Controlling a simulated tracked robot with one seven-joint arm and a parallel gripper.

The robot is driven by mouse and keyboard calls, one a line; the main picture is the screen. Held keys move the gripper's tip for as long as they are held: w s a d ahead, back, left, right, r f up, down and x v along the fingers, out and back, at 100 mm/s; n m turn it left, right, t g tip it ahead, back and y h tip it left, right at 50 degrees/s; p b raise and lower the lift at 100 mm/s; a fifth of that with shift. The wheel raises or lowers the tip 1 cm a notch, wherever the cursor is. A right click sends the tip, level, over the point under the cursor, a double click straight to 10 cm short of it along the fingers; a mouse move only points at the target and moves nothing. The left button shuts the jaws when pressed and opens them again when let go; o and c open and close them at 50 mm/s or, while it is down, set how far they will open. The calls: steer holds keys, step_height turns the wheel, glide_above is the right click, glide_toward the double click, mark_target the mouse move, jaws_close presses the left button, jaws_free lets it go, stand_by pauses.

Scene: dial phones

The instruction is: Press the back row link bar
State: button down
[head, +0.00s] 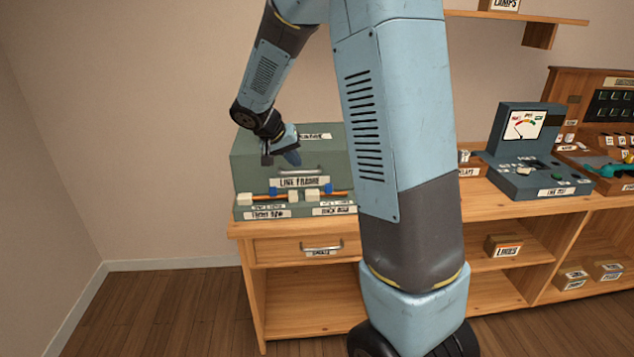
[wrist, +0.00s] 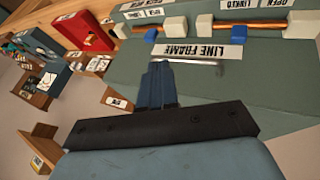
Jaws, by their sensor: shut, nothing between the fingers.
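The line frame (head: 240,165) is a grey-green box labelled LINE FRAME on the bench at the left, also seen in the wrist view (wrist: 270,85). Along its front ledge are two orange bars with white end blocks and blue pieces. The right front label seems to read BACK ROW; the bar above it (head: 341,192) is at the right in the head view and at the left in the wrist view (wrist: 140,28). My gripper (head: 280,160) is shut and empty above the box top, behind the bars. In the wrist view its fingers (wrist: 158,70) point towards the handle and ledge.
A metal handle (wrist: 205,66) sticks out near the LINE FRAME label. A drawer (head: 305,248) is below the box. To the right stand a meter console (head: 520,150) and shelves with small labelled boxes. My arm hides the bench middle in the head view.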

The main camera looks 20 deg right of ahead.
steer(key=shift+h, duration=0.3)
steer(key=w+f, duration=0.3)
steer(key=shift+w+a+f, duration=0.25)
steer(key=shift+a+f, duration=0.05)
steer(key=shift+f, duration=0.1)
steer(key=shift+d+f, duration=0.1)
glide_toward(327, 190)
steer(key=w+f, duration=0.1)
steer(key=w+a+f, duration=0.1)
steer(key=w+f, duration=0.1)
steer(key=shift+w+a+f, duration=0.2)
steer(key=shift+w+a, duration=0.15)
steer(key=shift+a, duration=0.05)
steer(key=d, duration=0.3)
steer(key=shift+s+f, duration=0.3)
steer(key=shift+f, duration=0.05)
steer(key=shift+s+d, duration=0.2)
steer(key=shift+d, duration=0.45)
